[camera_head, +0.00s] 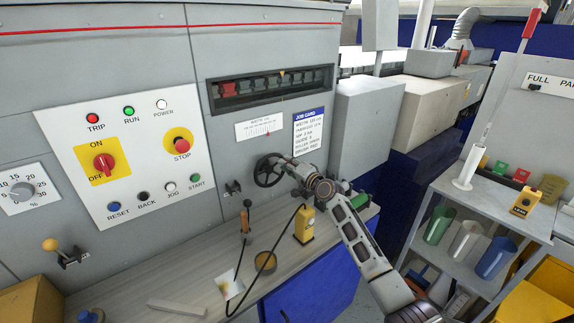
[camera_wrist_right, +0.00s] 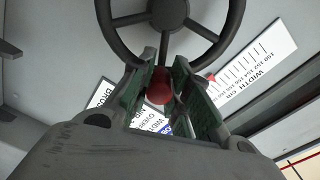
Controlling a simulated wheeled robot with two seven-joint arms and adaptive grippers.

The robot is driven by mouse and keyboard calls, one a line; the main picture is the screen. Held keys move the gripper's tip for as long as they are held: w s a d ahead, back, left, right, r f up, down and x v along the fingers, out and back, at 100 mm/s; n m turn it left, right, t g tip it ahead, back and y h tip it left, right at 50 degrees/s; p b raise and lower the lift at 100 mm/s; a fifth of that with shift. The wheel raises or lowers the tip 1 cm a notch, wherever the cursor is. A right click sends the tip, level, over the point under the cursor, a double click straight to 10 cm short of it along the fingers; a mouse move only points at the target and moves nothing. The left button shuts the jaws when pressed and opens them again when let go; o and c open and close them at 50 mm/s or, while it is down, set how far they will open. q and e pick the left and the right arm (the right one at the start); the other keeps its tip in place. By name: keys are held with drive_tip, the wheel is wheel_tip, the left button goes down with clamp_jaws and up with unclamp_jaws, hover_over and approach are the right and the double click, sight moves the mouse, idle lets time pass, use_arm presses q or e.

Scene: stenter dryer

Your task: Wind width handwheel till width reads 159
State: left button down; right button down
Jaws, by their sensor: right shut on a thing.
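The black handwheel (camera_head: 261,177) is mounted on the grey panel, and its rim, spokes and hub fill the top of the right wrist view (camera_wrist_right: 169,14). My right gripper (camera_head: 279,163) is at the wheel's right side, shut on its red knob (camera_wrist_right: 159,87), which shows between the two fingers. The white width scale (camera_head: 259,127) is above the wheel. In the wrist view the scale (camera_wrist_right: 250,74) appears upside down, with a small red pointer (camera_wrist_right: 211,78) near one end; I cannot read its exact value. My left gripper is not in view.
A job card (camera_head: 308,132) is right of the scale. A control panel (camera_head: 135,150) with buttons is at the left. A shelf cart (camera_head: 470,205) stands at the right.

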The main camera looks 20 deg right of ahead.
drive_tip(key=shift+f, duration=0.15)
drive_tip(key=c, duration=1.3)
unclamp_jaws()
drive_tip(key=v, duration=1.2)
